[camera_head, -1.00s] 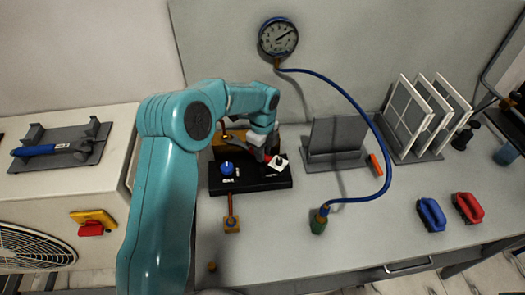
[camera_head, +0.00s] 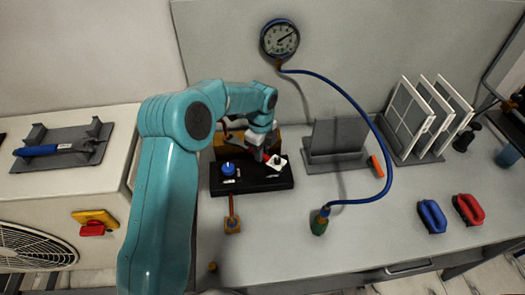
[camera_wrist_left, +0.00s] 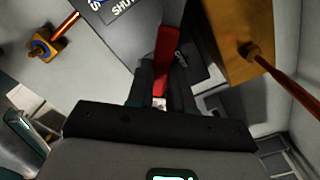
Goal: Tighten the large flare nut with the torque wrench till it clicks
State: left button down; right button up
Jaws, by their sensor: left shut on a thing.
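The torque wrench, probably the blue-handled tool (camera_head: 48,150), lies on a grey rack at the left. My left gripper (camera_head: 264,152) is over the black panel (camera_head: 235,182) in the head view. In the left wrist view its dark fingers (camera_wrist_left: 160,88) are shut on a red bar-like handle (camera_wrist_left: 168,50). A brass nut (camera_wrist_left: 249,51) on a copper pipe sits against a brass-coloured block at the right of that view. A smaller brass fitting (camera_head: 233,226) stands in front of the panel. I cannot tell which is the large flare nut. My right gripper is not in view.
A round gauge (camera_head: 280,39) hangs on the wall, with a blue hose (camera_head: 368,118) down to a green-based fitting (camera_head: 320,224). A grey stand (camera_head: 337,145), framed panels (camera_head: 413,112) and blue (camera_head: 432,216) and red (camera_head: 468,209) tools are to the right. The front bench is mostly clear.

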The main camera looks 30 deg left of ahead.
pick_arm(q)
jog(key=shift+a, duration=0.55)
jog(key=c, duration=1.8)
grip_release()
grip_shut()
jog(key=shift+s+a+m, duration=0.15)
jog(key=shift+s+m, duration=0.5)
jog(key=shift+s, duration=0.1)
jog(key=shift+s+a+m, duration=0.1)
jog(key=shift+s+m, duration=0.55)
jog(key=shift+s, duration=0.05)
jog(key=shift+s+a+m, duration=0.2)
jog(key=shift+s+m, duration=0.35)
jog(key=shift+s, duration=0.05)
jog(key=shift+s+a+m, duration=0.2)
jog(key=shift+s+m, duration=0.35)
jog(key=shift+s, duration=0.05)
jog(key=shift+w, duration=0.1)
jog(key=shift+w+d+n, duration=0.15)
jog(key=shift+w+n, duration=0.15)
